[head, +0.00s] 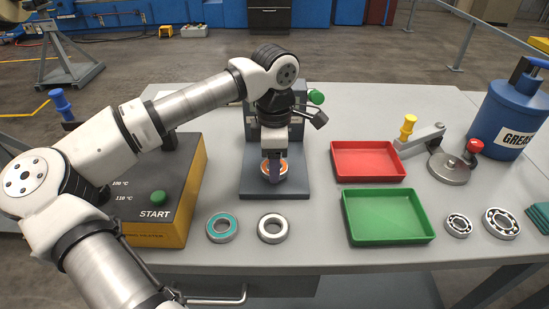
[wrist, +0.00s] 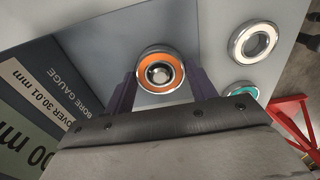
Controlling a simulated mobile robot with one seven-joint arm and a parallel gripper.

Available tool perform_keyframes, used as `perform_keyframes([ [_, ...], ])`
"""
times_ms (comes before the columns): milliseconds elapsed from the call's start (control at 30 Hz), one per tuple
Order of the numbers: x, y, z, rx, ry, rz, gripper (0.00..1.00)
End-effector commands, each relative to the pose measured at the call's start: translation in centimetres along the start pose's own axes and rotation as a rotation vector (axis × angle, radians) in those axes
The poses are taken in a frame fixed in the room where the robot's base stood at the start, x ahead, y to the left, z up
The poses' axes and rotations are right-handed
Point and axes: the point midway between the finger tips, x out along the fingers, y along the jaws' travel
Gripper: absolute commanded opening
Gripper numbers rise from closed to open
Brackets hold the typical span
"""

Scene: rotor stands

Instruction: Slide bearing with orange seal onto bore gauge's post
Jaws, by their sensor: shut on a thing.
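The bearing with the orange seal (head: 283,167) is between the fingers of my gripper (head: 274,178), over the grey base of the bore gauge (head: 256,187). In the wrist view the same bearing (wrist: 146,66) shows its orange ring, gripped from both sides. The rounded metal end of the gauge's post (wrist: 158,74) shows inside the bearing's bore, with a dark gap around it. How far down the post the bearing sits cannot be told. In the head view my gripper hides the post and part of the bearing.
A teal-sealed bearing (head: 222,227) and a white-sealed bearing (head: 272,228) lie in front of the gauge. A heater with a START button (head: 158,198) stands left. Red (head: 368,161) and green (head: 388,217) trays, bare bearings (head: 501,223) and a grease can (head: 508,118) are right.

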Motion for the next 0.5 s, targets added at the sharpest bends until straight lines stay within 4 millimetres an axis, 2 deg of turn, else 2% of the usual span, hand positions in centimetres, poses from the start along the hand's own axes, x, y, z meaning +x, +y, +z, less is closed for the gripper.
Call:
perform_keyframes([
  [200, 0.76, 0.00, 0.00, 0.000, 0.000, 0.000, 0.36],
  [500, 0.78, 0.00, 0.00, 0.000, 0.000, 0.001, 0.36],
])
